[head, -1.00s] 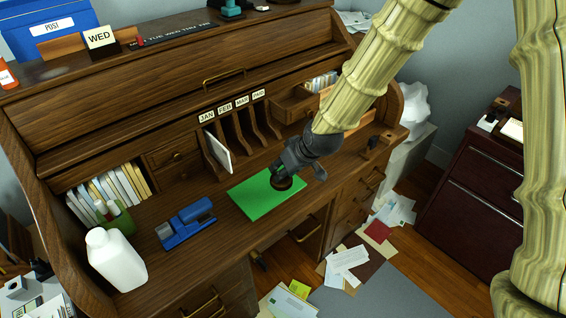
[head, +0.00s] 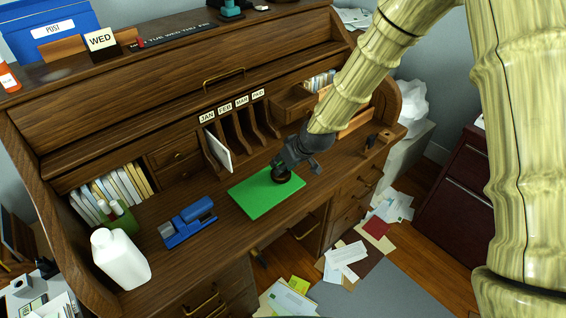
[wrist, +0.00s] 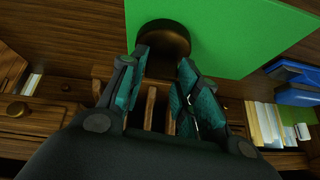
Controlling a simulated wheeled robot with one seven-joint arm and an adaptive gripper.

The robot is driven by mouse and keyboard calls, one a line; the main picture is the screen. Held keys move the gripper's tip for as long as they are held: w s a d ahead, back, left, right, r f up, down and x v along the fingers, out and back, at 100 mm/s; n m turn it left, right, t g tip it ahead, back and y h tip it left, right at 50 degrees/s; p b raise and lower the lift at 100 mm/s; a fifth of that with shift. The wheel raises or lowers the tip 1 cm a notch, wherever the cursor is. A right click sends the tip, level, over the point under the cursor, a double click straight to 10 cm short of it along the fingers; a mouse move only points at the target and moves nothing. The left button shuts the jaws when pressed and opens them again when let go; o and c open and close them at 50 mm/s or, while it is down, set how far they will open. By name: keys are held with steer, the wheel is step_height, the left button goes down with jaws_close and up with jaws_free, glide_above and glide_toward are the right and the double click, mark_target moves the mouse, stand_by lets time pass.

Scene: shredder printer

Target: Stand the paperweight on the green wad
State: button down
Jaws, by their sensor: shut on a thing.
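The green wad (head: 258,198) is a flat bright green block lying on the desk's writing surface; it fills the top of the wrist view (wrist: 240,30). The paperweight (head: 281,176) is a small dark brown round piece. It is over the far right part of the wad, and in the wrist view it shows as a bronze-brown disc (wrist: 165,36) against the green. My gripper (head: 283,168) is shut on the paperweight from above, its fingers (wrist: 160,75) on either side of it. Its underside is hidden, so I cannot tell whether it touches the wad.
A blue stapler-like tool (head: 188,222) lies left of the wad. A white bottle (head: 121,258) and a green holder (head: 120,220) stand farther left. Upright dividers (head: 235,135) rise behind the wad. Bare desk lies between the tool and the wad. Papers litter the floor.

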steer(key=shift+f, duration=0.1)
steer(key=c, duration=1)
jaws_free()
steer(key=shift+c, duration=0.2)
steer(key=b+v, duration=0.1)
steer(key=v, duration=1.1)
steer(key=shift+b, duration=0.3)
steer(key=s+d+f+m+g+h, duration=0.15)
steer(key=s+d+f, duration=0.25)
steer(key=s+f, duration=0.9)
steer(key=s+d+f+m+g+h, duration=0.1)
steer(key=s+d+f+m+g, duration=0.2)
steer(key=s+f, duration=1)
steer(key=s+d+f+m+h, duration=0.1)
steer(key=s+d+f+m, duration=0.1)
steer(key=s+d+f, duration=0.4)
steer(key=s+f, duration=0.3)
steer(key=s, duration=0.3)
steer(key=shift+h, duration=0.35)
